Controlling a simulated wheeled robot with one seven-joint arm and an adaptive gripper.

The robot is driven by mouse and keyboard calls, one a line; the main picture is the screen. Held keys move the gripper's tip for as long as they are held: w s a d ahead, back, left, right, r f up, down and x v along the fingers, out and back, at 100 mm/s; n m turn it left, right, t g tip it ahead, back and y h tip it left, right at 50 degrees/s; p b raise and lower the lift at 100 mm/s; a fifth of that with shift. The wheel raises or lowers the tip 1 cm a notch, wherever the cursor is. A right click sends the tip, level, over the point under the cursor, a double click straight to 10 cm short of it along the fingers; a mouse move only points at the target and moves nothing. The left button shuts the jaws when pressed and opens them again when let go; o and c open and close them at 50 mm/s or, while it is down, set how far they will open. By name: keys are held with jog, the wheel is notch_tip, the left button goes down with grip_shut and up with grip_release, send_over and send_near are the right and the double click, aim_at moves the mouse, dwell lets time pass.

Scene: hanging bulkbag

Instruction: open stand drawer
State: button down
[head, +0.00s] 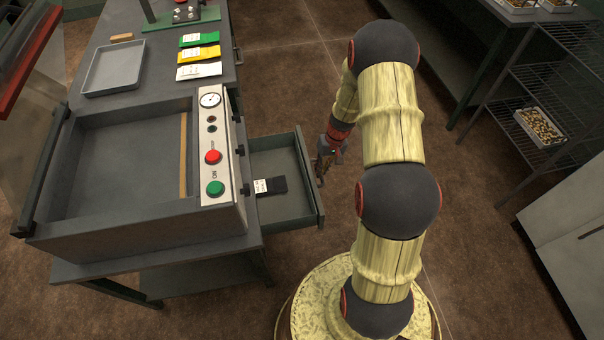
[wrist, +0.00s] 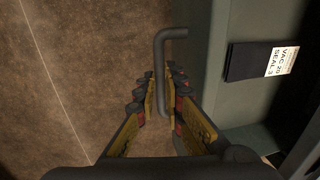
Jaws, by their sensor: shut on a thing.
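The stand drawer (head: 294,213) is pulled out to the right from under the grey machine on the stand. Inside it lies a black packet with a white label (head: 270,185), which also shows in the wrist view (wrist: 262,62), its label reading "VAC 20 SEAL 3". My gripper (head: 322,172) is at the drawer's front, at its outer right side. In the wrist view my gripper (wrist: 162,92) has its fingers on both sides of the drawer's bar handle (wrist: 160,50), shut on it. Part of the handle is hidden between the fingers.
The machine has a panel with a gauge, a red button and a green button (head: 215,188). A grey tray (head: 113,68) and coloured packets (head: 199,55) lie on the stand behind it. A wire rack (head: 560,85) and white cabinet (head: 575,215) stand at right. Brown floor lies between.

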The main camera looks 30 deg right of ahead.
jog(key=s+d, duration=0.2)
jog(key=d, duration=0.5)
jog(key=shift+s, duration=0.1)
jog(key=c, duration=1.9)
grip_release()
jog(key=r, duration=0.4)
jog(key=d+r, duration=0.1)
jog(key=r, duration=0.3)
jog(key=d+r, duration=0.1)
jog(key=r, duration=0.2)
jog(key=shift+s+d+r, duration=0.1)
jog(key=shift+s+r, duration=0.25)
jog(key=shift+r, duration=0.05)
